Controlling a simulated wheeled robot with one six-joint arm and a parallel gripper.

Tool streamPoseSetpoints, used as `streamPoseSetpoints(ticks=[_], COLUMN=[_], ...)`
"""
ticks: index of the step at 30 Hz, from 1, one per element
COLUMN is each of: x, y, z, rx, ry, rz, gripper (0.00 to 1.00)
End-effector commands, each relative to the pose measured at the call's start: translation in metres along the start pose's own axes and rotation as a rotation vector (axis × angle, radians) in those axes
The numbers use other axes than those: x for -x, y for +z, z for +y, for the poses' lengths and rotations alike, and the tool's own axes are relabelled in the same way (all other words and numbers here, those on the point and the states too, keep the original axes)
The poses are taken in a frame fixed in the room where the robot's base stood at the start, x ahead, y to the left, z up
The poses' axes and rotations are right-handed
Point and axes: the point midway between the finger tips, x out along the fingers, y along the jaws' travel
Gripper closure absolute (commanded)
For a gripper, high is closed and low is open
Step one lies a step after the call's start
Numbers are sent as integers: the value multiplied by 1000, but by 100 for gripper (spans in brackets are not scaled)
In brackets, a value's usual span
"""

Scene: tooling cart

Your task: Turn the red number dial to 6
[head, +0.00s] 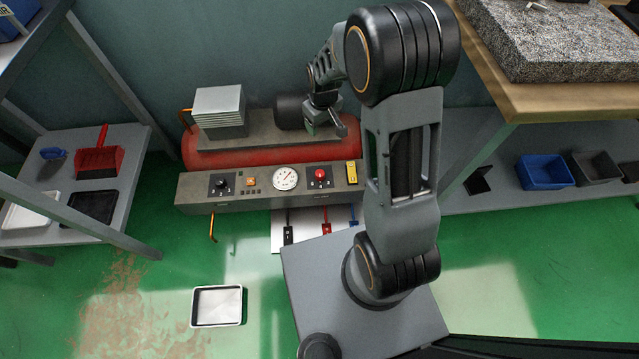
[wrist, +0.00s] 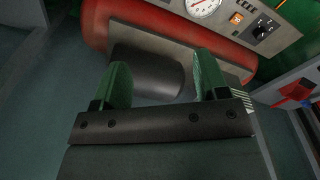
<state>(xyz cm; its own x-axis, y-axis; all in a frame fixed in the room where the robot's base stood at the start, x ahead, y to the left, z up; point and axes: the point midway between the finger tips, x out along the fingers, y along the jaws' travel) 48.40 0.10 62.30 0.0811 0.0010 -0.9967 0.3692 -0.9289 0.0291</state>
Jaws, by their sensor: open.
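The red number dial (head: 320,174) sits on a black square plate at the right part of the grey control panel (head: 258,203) in the head view. Its numbers and pointer setting are too small to read. The wrist view does not show the red dial. My gripper (head: 326,126) is above and behind the panel, over the compressor top, apart from the dial. In the wrist view my gripper (wrist: 162,72) has its two green fingers wide apart, with nothing held between them; a dark cylinder (wrist: 150,75) lies beyond them.
The panel also carries a black dial (head: 221,184), an orange button (head: 251,182), a white gauge (head: 284,177) and a yellow part (head: 352,172). The red tank (head: 193,150) and a finned block (head: 219,112) are behind. A tray (head: 217,306) lies on the green floor.

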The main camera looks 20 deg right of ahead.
Motion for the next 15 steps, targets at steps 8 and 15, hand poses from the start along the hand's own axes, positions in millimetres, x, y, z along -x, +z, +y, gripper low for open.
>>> streamPoseSetpoints(ticks=[8,15], x=[-146,-189], y=[-8,-9], z=[6,6], rx=[88,119], ry=[-25,-33], rz=[-57,-73], gripper=[33,33])
